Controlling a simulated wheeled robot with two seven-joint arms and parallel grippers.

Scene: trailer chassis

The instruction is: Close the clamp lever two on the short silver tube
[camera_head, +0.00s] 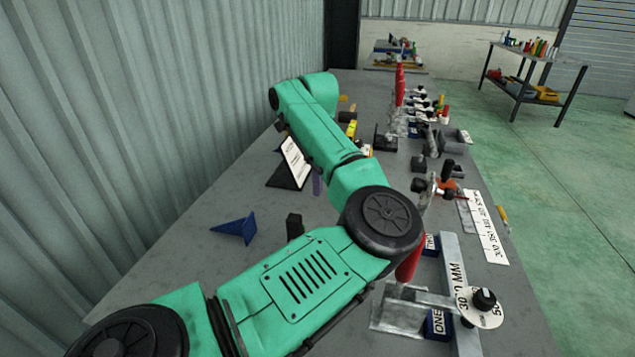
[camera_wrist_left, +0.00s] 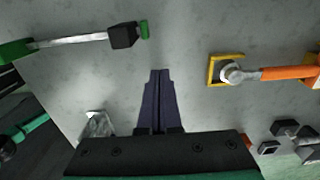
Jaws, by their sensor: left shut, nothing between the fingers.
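My left gripper (camera_wrist_left: 160,100) points down over the grey bench top in the left wrist view, its dark purple fingers together and empty. In the head view only a purple sliver of it (camera_head: 317,183) shows beside my green arm. Another blue block (camera_head: 432,243) has a partly hidden label. No label reading two is legible. I cannot tell which part is the short silver tube. My right gripper is not in view.
The left wrist view shows an orange-handled lever (camera_wrist_left: 285,73) by a yellow frame (camera_wrist_left: 211,70), and a green-ended bar with a black block (camera_wrist_left: 123,36). A silver bar with a dial (camera_head: 484,306) lies at front right. A corrugated wall (camera_head: 150,120) borders the bench at left.

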